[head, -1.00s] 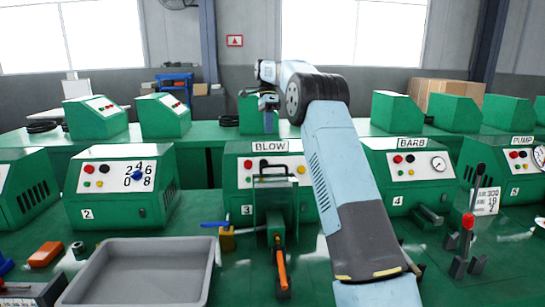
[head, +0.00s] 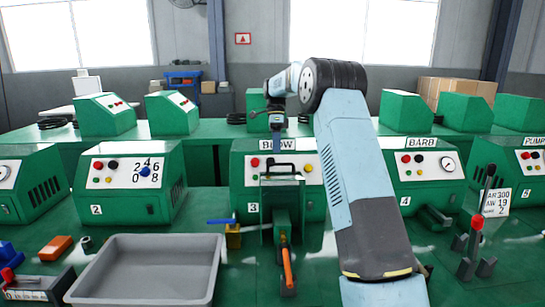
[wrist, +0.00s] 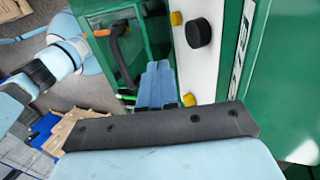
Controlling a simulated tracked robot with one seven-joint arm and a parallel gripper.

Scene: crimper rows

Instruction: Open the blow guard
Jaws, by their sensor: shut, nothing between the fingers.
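The blow machine (head: 242,190), a green box with a BLOW label and the number 3, stands in the middle of the head view. Its blow guard (head: 282,180), a clear panel with a dark top bar and handle, stands upright in front of the machine's face. My gripper (head: 277,146) is above the guard, at the height of the BLOW label, and partly covers that label. In the wrist view my gripper's blue fingers (wrist: 157,88) are together and empty, beside the white button panel (wrist: 195,70). I cannot tell the exact gap between fingertips and guard.
An orange-handled lever (head: 287,265) stands below the guard, with a blue-handled brass valve (head: 233,235) to its left. A grey tray (head: 145,238) lies at front left. The BARB machine (head: 425,170) is at right, past my arm.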

